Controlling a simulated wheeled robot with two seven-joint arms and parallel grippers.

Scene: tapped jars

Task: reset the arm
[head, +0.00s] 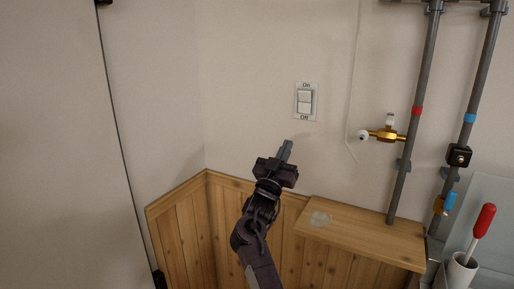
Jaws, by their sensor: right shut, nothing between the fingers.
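My right gripper (286,150) is dark with grey fingers. It is shut and empty, raised in front of the wall with its fingertips pointing up. Its fingertips show below and a little left of a white wall switch (305,101) marked On at the top and Off at the bottom. I cannot tell how far the fingers are from the wall. My right arm comes up from the bottom of the view. My left gripper is not in view.
A wooden ledge (372,230) tops the panelling at right. Grey pipes (416,110) with a brass tap (384,134) run up the wall. A white holder (461,272) with a red-handled tool (484,220) stands at lower right. The wall at left is bare.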

